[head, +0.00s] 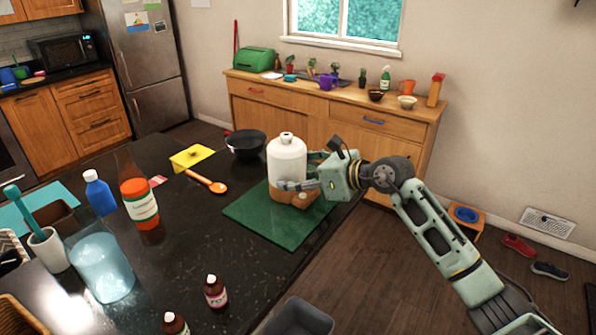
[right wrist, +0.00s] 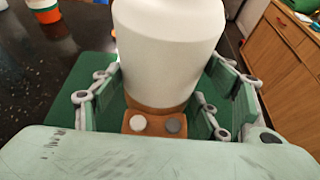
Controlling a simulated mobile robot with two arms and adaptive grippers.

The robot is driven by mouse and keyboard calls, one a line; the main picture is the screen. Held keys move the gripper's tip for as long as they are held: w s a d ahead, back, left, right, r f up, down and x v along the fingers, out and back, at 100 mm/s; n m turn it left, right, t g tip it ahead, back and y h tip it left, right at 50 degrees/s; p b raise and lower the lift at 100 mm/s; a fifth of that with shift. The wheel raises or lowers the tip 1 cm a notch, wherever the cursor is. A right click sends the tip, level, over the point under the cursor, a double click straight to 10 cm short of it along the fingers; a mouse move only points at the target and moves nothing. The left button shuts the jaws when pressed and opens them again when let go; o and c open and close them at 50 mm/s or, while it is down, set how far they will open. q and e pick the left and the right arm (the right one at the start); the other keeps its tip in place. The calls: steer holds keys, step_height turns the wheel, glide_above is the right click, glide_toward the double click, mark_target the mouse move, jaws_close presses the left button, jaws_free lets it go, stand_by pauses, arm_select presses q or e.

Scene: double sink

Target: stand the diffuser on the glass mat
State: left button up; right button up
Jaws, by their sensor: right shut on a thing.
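The diffuser (head: 287,158) has a white bottle-shaped body with a small neck on a brown wooden base with two buttons. My right gripper (head: 300,176) is shut on it, with fingers on both sides of its lower part. The right wrist view shows the white body (right wrist: 168,50) upright between the fingers, and the buttons facing my palm. The green glass mat (head: 256,226) lies on the dark counter directly under the diffuser. I cannot tell whether the base touches the mat or hovers just above it. My left gripper is out of view.
To the left stand an orange-and-white bottle (head: 140,203), a blue bottle (head: 98,193) and a glass jar (head: 102,267). Small brown bottles (head: 215,292) stand in front.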

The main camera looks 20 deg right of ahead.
steer(key=shift+r, duration=0.1)
steer(key=o, duration=1.6)
steer(key=shift+c, duration=0.2)
steer(key=shift+f, duration=0.2)
steer(key=shift+r, duration=0.15)
steer(key=b+v, duration=0.4)
steer(key=v, duration=0.8)
steer(key=shift+s+a, duration=0.1)
